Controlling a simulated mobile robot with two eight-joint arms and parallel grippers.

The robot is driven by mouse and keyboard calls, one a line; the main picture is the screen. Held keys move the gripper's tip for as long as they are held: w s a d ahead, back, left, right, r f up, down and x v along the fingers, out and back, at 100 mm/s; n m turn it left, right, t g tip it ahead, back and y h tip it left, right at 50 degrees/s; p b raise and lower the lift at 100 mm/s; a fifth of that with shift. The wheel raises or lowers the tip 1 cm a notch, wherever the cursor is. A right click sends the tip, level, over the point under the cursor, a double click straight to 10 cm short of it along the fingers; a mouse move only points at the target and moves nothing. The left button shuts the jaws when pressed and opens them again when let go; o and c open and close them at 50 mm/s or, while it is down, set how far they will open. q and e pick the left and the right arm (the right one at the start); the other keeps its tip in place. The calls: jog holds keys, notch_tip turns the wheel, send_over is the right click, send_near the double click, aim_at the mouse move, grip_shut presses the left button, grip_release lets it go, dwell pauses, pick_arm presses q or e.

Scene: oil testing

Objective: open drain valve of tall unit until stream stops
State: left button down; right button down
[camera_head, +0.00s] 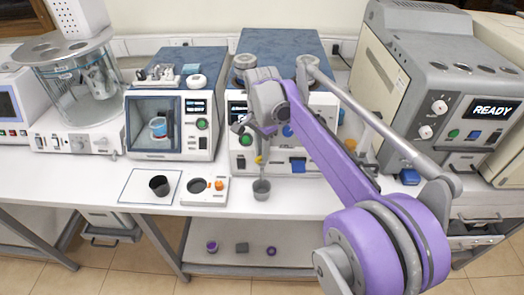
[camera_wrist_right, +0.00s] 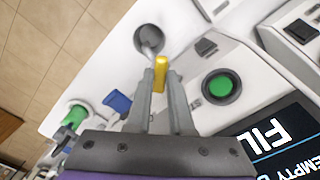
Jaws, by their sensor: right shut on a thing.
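The tall unit (camera_head: 300,165) stands mid-bench, a white front with a blue top. Its yellow drain valve handle (camera_head: 259,160) is low on the front and also shows in the right wrist view (camera_wrist_right: 160,73). My right gripper (camera_head: 262,145) reaches down in front of the unit. In the right wrist view my right gripper (camera_wrist_right: 160,82) has its two fingers closed on the yellow handle. A grey metal cup (camera_head: 261,190) stands on the bench below the valve; it also shows in the wrist view (camera_wrist_right: 149,40). My left gripper is out of view.
A smaller windowed unit (camera_head: 171,148) stands to the left. A dark cup on a white mat (camera_head: 135,185) and a small white tray (camera_head: 204,199) lie before it. A large grey machine reading READY (camera_head: 428,90) stands to the right. My right arm covers the bench right of the valve.

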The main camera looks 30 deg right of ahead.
jog(key=n, duration=0.4)
jog(key=shift+n, duration=0.3)
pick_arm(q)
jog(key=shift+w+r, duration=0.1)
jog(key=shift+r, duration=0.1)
pick_arm(e)
jog(key=n, duration=0.4)
jog(key=shift+n, duration=0.4)
jog(key=c, duration=0.8)
grip_release()
jog(key=shift+r, duration=0.1)
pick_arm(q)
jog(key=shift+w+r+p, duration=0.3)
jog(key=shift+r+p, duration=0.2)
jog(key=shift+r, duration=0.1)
pick_arm(e)
notch_tip(320, 180, up, 11)
jog(key=shift+f, duration=0.2)
